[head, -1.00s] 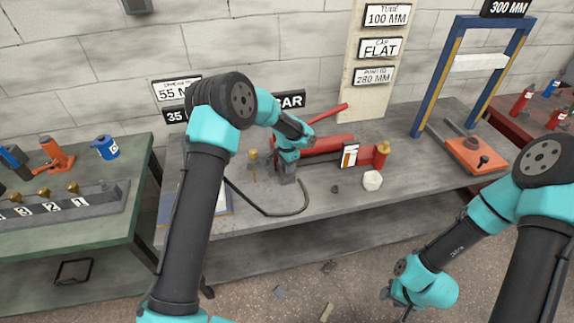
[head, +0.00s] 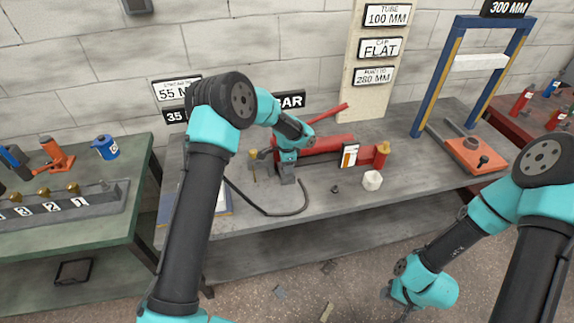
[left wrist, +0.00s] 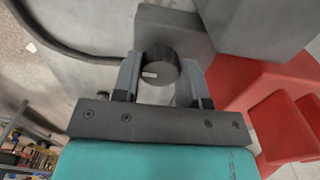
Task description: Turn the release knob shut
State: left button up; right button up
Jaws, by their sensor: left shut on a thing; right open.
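The release knob (left wrist: 160,65) is a dark round knob with a small white mark, seen in the left wrist view. It sits between the two fingers of my left gripper (left wrist: 158,80), which is shut on it. A grey block (left wrist: 170,30) lies just beyond the knob, beside red metal parts (left wrist: 265,95). In the head view my left gripper (head: 286,168) is at the left end of the red jack (head: 325,145), and the knob itself is hidden there. My right gripper (head: 391,294) is open, low over the floor in front of the bench, partly hidden by its wrist.
A black hose (head: 268,211) loops on the bench (head: 340,217) in front of the left gripper. A blue press frame (head: 437,80) stands at the right.

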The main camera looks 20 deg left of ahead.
pick_arm(q)
jog(key=o, duration=0.9)
jog(key=shift+r, duration=0.1)
notch_tip(320, 180, up, 17)
jog(key=shift+r, duration=0.15)
dwell(0.4)
